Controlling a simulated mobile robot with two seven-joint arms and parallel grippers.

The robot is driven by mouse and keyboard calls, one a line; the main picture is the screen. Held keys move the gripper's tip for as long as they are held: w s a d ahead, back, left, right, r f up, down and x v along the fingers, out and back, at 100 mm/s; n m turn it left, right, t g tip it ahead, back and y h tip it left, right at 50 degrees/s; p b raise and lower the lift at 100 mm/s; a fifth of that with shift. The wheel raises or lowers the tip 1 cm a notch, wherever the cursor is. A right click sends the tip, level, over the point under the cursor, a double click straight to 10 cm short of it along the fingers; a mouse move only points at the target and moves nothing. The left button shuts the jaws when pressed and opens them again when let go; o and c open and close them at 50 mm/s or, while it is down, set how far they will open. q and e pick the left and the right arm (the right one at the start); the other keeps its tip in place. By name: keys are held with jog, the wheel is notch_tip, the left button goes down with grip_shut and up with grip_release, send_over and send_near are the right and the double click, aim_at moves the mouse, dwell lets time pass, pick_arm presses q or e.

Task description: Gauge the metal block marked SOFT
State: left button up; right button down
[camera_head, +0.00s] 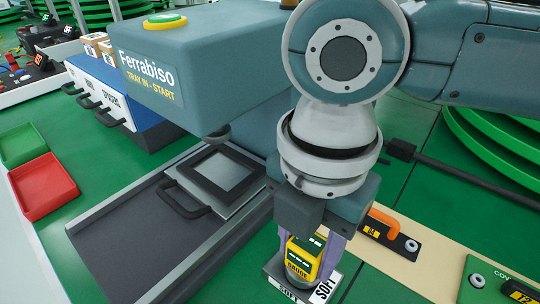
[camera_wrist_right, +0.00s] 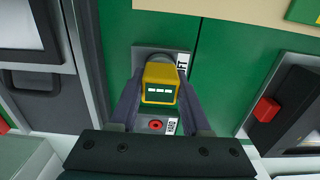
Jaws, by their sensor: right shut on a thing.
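My right gripper (camera_head: 306,256) points down and is shut on the yellow gauge (camera_head: 303,266), with one finger on each side of it. The gauge stands upright over the metal block marked SOFT (camera_head: 322,291), whose labels show at its front and right edges. I cannot tell whether the gauge touches the block. In the right wrist view the gauge (camera_wrist_right: 159,84) sits between the fingers, with part of the grey block (camera_wrist_right: 152,54) and the end of its label behind it. A red-dotted part with a label like HARD (camera_wrist_right: 172,128) shows nearer. My left gripper is not in view.
The Ferrabiso machine (camera_head: 190,62) stands left of my arm, with a handled tray (camera_head: 240,202) in front. Red (camera_head: 42,187) and green (camera_head: 22,144) bins lie at far left. An orange-handled black item (camera_head: 388,236) is close on the right, on a beige strip (camera_head: 440,262).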

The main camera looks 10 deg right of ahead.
aim_at(310, 243)
jog(key=shift+f, duration=0.1)
dwell(0.3)
jog(key=shift+c, duration=1.4)
grip_release()
notch_tip(310, 243, up, 10)
jog(key=p, duration=0.2)
jog(key=shift+p, duration=0.4)
